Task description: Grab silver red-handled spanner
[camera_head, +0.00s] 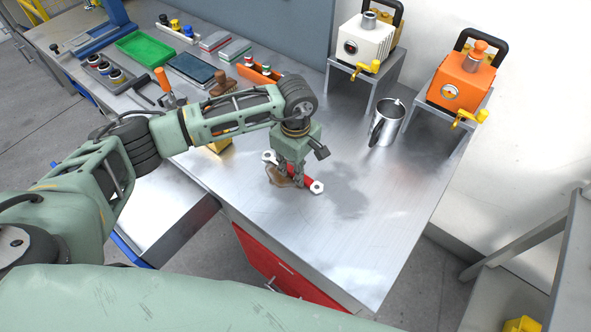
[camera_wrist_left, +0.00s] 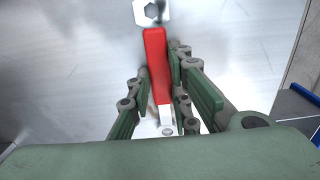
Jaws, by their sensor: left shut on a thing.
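The silver spanner with a red handle (camera_head: 308,182) is at the table's front part, below my left gripper (camera_head: 290,178). In the left wrist view the red handle (camera_wrist_left: 155,62) runs between the two green fingers of the left gripper (camera_wrist_left: 158,95). A silver ring end shows beyond it at the top. The gripper is shut on the spanner by its handle. Whether the spanner touches the table or is slightly above it, I cannot tell. My right gripper is not in view.
A metal mug (camera_head: 387,124) stands on the metal table (camera_head: 330,235) to the right. An orange pump (camera_head: 461,80) and a white pump (camera_head: 365,42) sit on stands behind. A green tray (camera_head: 146,48) and several tools lie at the back left. The table's front right is clear.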

